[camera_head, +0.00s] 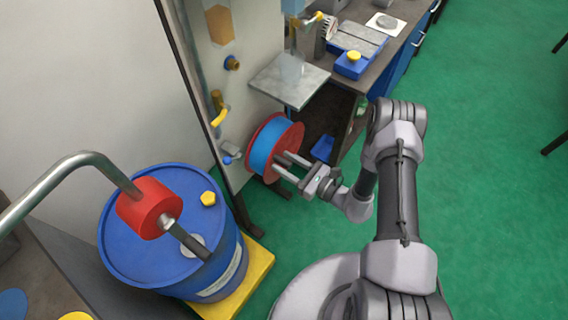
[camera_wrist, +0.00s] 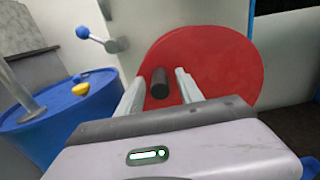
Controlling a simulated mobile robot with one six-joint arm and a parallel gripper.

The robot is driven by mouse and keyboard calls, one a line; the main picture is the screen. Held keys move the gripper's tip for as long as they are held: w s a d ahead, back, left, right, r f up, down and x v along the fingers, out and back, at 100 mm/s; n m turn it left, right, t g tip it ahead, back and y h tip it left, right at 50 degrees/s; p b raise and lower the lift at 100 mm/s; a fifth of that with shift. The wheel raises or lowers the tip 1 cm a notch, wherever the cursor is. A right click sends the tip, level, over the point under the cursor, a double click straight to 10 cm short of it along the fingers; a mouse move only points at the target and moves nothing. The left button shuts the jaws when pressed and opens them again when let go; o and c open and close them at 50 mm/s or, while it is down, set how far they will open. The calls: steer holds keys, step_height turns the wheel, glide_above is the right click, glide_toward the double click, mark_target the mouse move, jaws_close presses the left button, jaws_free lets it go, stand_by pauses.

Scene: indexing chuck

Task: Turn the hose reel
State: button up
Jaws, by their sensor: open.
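The hose reel (camera_head: 264,146) has red side discs with blue hose wound between them, and sits low on the side of the grey-white panel. In the wrist view its red disc (camera_wrist: 219,60) fills the middle right. A dark cylindrical handle (camera_wrist: 160,83) stands out from the disc. My gripper (camera_head: 281,166) is at the disc's front face. In the wrist view my gripper (camera_wrist: 158,85) is open, with one finger on each side of the handle. I cannot tell whether either finger touches it.
A blue drum (camera_head: 150,268) with a red pump (camera_head: 145,208) stands left of the reel on a yellow base (camera_head: 254,280). A small grey shelf (camera_head: 290,98) juts out above the reel. A workbench (camera_head: 390,12) is behind. Green floor is clear at right.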

steer(key=shift+w+a, duration=0.25)
steer(key=shift+a, duration=0.1)
jaws_close()
stand_by(1.2)
